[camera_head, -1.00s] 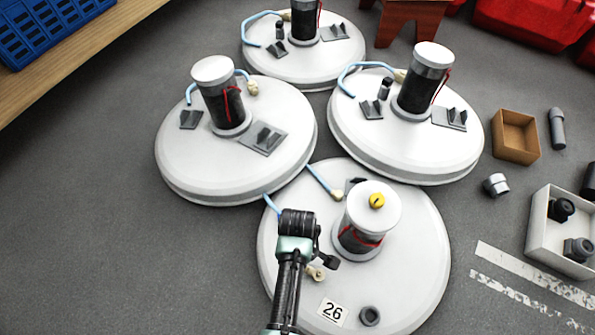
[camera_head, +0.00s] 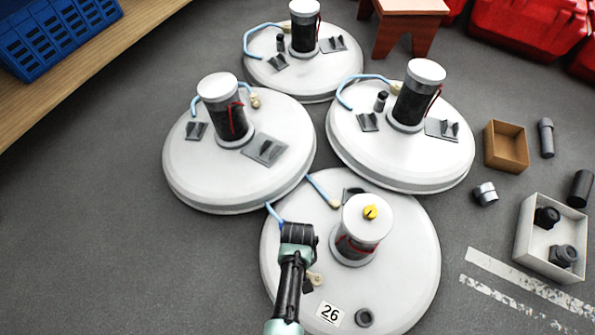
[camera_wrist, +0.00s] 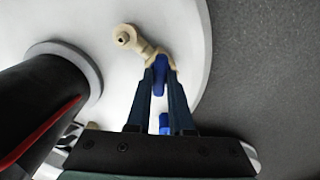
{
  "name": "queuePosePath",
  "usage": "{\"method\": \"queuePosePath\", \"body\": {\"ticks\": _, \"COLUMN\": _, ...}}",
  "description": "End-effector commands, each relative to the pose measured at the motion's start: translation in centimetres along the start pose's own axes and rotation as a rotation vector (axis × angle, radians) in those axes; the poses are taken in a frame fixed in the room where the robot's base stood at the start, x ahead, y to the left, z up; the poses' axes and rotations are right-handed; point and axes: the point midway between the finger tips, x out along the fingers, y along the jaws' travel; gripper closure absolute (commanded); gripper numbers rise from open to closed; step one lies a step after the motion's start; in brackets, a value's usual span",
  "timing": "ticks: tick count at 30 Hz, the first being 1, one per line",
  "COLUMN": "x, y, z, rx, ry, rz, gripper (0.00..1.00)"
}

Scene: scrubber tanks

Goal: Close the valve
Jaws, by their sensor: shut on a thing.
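The valve is a small beige fitting (camera_wrist: 139,44) with a blue handle (camera_wrist: 160,77), on the white lid of the nearest tank (camera_head: 405,255). In the wrist view my gripper (camera_wrist: 161,84) has its two dark fingers on either side of the blue handle, shut on it. The fitting's round open end points up and left of the fingers. In the head view the beige fitting (camera_head: 316,279) shows just right of my arm. My gripper is mostly hidden there, and the handle cannot be made out.
A dark column with a white cap (camera_head: 368,217) and yellow knob stands close to the right of my arm. Several similar white tanks stand behind. A white box (camera_head: 527,240) and a brown box (camera_head: 507,147) lie on the right floor. The left floor is clear.

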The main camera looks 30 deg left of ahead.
Motion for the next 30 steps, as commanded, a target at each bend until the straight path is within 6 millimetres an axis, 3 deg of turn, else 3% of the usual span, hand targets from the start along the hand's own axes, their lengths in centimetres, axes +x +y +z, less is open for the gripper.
{"method": "queuePosePath", "body": {"ticks": 15, "x": -0.06, "y": -0.03, "z": 0.06, "rx": 0.461, "ry": -0.002, "rz": -0.001, "gripper": 1.0}}
{"method": "queuePosePath", "body": {"ticks": 30, "x": 0.05, "y": -0.04, "z": 0.05, "rx": 0.672, "ry": -0.001, "rz": 0.0, "gripper": 1.0}}
